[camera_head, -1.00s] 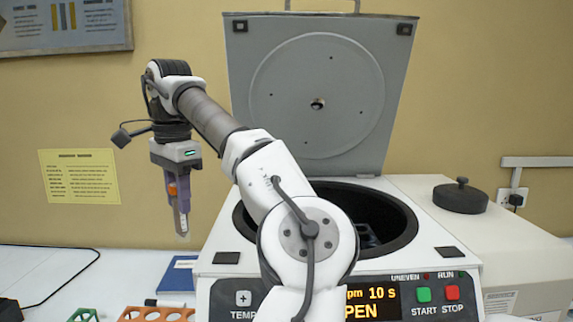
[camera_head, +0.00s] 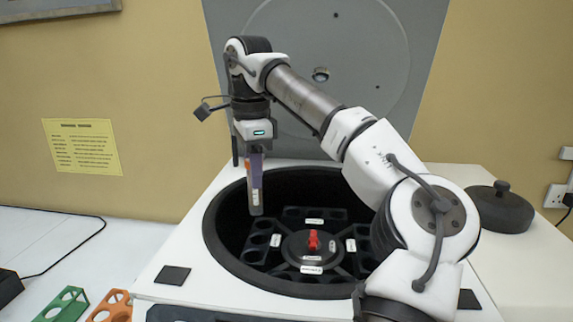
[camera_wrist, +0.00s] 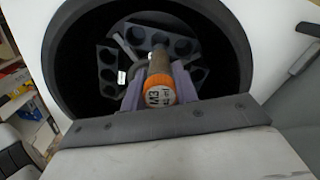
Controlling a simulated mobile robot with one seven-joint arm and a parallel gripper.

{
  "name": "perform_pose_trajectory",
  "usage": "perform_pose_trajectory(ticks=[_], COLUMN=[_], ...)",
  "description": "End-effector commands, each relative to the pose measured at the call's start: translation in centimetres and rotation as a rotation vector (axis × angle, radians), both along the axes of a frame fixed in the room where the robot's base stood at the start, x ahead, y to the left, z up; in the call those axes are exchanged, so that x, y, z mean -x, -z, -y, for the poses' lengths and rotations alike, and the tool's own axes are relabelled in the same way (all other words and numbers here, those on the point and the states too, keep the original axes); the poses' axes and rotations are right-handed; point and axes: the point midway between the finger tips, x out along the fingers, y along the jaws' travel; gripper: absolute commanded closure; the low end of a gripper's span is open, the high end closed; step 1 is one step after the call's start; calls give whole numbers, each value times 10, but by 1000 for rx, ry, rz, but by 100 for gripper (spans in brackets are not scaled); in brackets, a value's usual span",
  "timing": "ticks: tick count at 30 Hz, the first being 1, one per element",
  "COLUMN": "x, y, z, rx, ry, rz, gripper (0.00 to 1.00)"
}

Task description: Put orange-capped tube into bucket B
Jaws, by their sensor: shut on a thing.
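My gripper (camera_head: 256,160) is shut on the orange-capped tube, which hangs upright below it in the head view. The tube (camera_head: 255,198) is over the left part of the open centrifuge bowl. In the wrist view the orange cap (camera_wrist: 159,94) with writing on it sits between my purple fingers, and the tube body (camera_wrist: 159,62) points down toward the rotor. The rotor (camera_head: 290,249) has several dark buckets with holes and white labels around a red centre knob (camera_head: 314,240). The label letters are too small to read, so I cannot tell which is bucket B.
The centrifuge (camera_head: 190,240) has its lid (camera_head: 420,90) raised behind the bowl. The bowl's dark rim (camera_head: 213,240) surrounds the rotor. A green rack (camera_head: 66,305) and an orange rack (camera_head: 112,305) stand at lower left. A round black lid (camera_head: 500,207) lies at right.

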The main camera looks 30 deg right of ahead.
Motion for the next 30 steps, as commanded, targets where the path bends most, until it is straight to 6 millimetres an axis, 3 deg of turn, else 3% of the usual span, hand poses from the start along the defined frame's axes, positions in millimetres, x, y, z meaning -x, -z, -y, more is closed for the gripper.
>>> perform_pose_trajectory(ticks=[11, 30], x=[1, 1], y=[15, 78], z=[-8, -8], rx=[0, -2], ry=[-15, -15], rz=[0, 0], gripper=[97, 97])
